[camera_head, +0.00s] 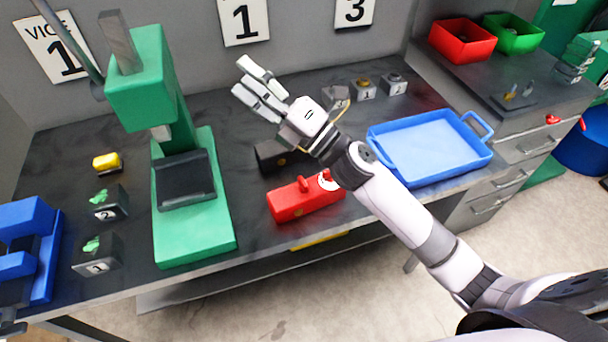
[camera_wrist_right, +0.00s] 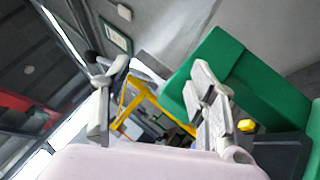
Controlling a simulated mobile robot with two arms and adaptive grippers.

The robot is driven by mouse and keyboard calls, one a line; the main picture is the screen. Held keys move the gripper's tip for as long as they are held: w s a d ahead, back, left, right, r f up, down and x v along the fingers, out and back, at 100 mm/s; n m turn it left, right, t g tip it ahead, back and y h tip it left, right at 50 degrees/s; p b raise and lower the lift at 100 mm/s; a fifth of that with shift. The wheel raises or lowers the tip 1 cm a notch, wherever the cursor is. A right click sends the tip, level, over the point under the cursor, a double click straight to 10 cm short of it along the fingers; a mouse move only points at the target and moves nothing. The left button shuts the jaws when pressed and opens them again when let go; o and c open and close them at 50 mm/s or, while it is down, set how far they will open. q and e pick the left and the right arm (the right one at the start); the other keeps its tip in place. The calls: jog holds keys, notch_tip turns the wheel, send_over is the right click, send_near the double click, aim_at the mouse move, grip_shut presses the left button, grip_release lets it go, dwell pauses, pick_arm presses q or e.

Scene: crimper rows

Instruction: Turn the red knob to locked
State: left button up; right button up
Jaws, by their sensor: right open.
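A small red knob (camera_head: 552,119) sits on the front of the grey drawer cabinet at the right, by the top drawer. A red box (camera_head: 300,199) on the bench has a small white-and-red part (camera_head: 327,181) at its right end, partly hidden by my right wrist. I cannot read any locked mark on either. My right gripper (camera_head: 243,79) is open and empty above the back of the bench, right of the green press and well left of the cabinet knob. Its two spread fingers (camera_wrist_right: 155,105) show in the wrist view with nothing between them. My left gripper is out of view.
The green press (camera_head: 193,240) stands at the left, with a blue vice (camera_head: 45,270) beyond it. A blue tray (camera_head: 425,175) lies at the bench's right. Small grey blocks (camera_head: 362,90) stand behind. Red (camera_head: 462,43) and green (camera_head: 513,35) bins sit on the cabinet.

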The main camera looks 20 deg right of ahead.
jog(key=s+a+r+n+g+y, duration=0.1)
jog(key=s+a+n+g+y, duration=0.3)
jog(key=n+g, duration=0.65)
jog(key=n+g+h, duration=0.7)
jog(key=n+h, duration=0.8)
send_near(304, 181)
jog(key=p+x, duration=0.6)
jog(key=x, duration=0.1)
jog(key=shift+a+f, duration=0.25)
jog(key=shift+f, duration=0.05)
jog(key=shift+a+f, duration=0.15)
jog(key=shift+f, duration=0.35)
jog(key=c, duration=1.2)
jog(key=shift+o, duration=0.2)
